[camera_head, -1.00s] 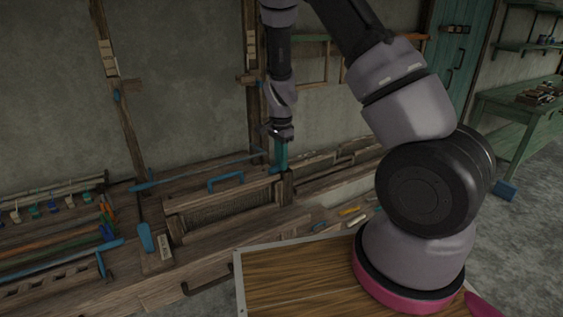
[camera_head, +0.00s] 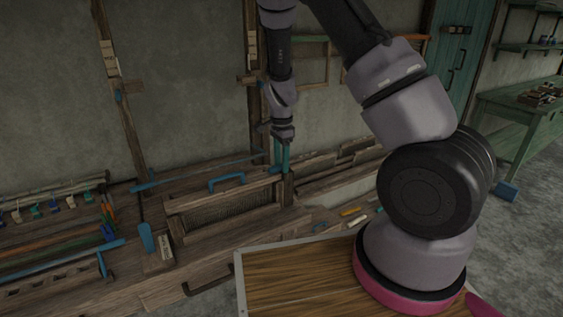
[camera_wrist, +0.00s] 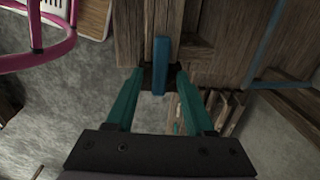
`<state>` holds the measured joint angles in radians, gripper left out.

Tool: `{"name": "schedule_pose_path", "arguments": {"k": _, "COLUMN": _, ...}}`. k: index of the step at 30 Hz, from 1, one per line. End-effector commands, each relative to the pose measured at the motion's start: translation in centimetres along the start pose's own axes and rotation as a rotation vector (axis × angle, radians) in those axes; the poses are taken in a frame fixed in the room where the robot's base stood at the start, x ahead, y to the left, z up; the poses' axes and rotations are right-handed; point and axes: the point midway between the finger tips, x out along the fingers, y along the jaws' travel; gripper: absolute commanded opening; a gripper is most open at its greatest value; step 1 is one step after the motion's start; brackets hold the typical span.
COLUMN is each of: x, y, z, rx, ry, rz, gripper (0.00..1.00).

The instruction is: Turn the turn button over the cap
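My gripper (camera_head: 282,168) points down over a wooden post at the right end of the loom's framed reed section. In the wrist view its two teal fingers (camera_wrist: 159,80) are apart, with nothing clamped between them. A narrow blue piece, which looks like the turn button (camera_wrist: 160,62), shows between and just beyond the fingertips, lengthwise along the wood. I cannot tell whether a finger touches it. In the head view the fingers hide it. The long wooden bar with a blue handle (camera_head: 226,182), left of my gripper, may be the cap.
A blue-tipped lever (camera_head: 147,238) stands at the loom's left. Loose tools (camera_head: 350,212) lie on the right. A pink tubular frame (camera_wrist: 40,50) shows at the wrist view's upper left. A green bench (camera_head: 515,110) stands far right.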

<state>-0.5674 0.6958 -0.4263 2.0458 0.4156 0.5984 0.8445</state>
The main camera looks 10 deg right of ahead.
Motion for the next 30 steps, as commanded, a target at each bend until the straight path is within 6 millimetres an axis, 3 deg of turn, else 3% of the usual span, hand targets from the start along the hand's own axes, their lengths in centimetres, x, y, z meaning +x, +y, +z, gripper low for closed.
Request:
{"name": "schedule_pose_path", "arguments": {"k": 11, "x": -0.8, "y": -0.1, "z": 0.0, "rx": -0.002, "ry": 0.000, "rz": -0.002, "gripper": 0.53}}
{"name": "schedule_pose_path", "arguments": {"k": 24, "x": -8.9, "y": -0.1, "z": 0.0, "rx": -0.002, "ry": -0.001, "rz": -0.004, "gripper": 0.53}}
{"name": "schedule_pose_path", "arguments": {"k": 30, "x": -10.6, "y": -0.1, "z": 0.0, "rx": -0.001, "ry": 0.000, "rz": -0.002, "gripper": 0.53}}
